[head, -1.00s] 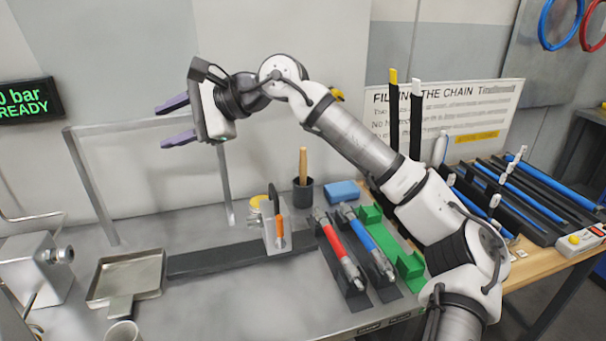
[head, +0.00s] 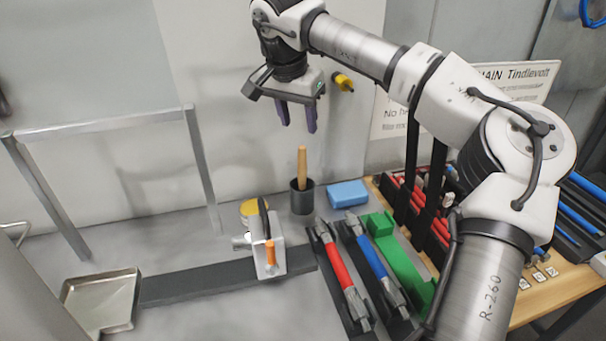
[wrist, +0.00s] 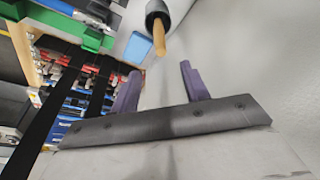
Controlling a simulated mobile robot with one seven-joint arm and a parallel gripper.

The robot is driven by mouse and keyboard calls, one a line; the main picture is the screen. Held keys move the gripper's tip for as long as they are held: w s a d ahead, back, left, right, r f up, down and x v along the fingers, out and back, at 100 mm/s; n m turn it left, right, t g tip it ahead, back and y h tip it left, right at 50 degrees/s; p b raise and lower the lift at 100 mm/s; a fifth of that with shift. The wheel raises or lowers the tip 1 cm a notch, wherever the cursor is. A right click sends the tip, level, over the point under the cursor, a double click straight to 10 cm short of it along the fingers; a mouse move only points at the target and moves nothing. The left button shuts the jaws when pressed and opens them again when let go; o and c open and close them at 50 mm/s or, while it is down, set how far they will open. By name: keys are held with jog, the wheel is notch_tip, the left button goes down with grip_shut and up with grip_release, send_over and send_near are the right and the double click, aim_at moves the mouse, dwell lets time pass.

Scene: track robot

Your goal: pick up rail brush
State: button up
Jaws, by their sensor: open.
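The rail brush shows as a wooden handle (head: 302,164) standing upright in a dark cup (head: 302,198) on the grey bench; its lower end is hidden inside the cup. My gripper (head: 298,128) is open and empty, with purple fingers pointing down. In the head view it is above the handle, with a gap between fingertips and handle top. In the wrist view the handle (wrist: 160,38) and the cup (wrist: 156,10) lie beyond the fingers (wrist: 158,80), roughly between them in the picture.
A blue block (head: 347,194) lies right of the cup. A metal block with an orange-handled tool (head: 270,256) stands in front. Red (head: 337,268) and blue (head: 374,260) tools lie in black holders beside a green holder (head: 400,262). A metal frame (head: 198,170) stands left.

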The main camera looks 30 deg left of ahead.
aim_at(303, 160)
jog(key=x, duration=0.6)
jog(key=shift+f+p, duration=0.4)
jog(key=shift+s+p+x, duration=0.15)
jog(key=shift+p+x, duration=0.3)
jog(key=shift+x, duration=0.9)
jog(key=shift+s+p+x, duration=0.1)
jog(key=shift+p+x, duration=0.35)
jog(key=shift+x, duration=0.9)
jog(key=shift+a, duration=0.1)
jog(key=shift+c, duration=0.4)
grip_shut()
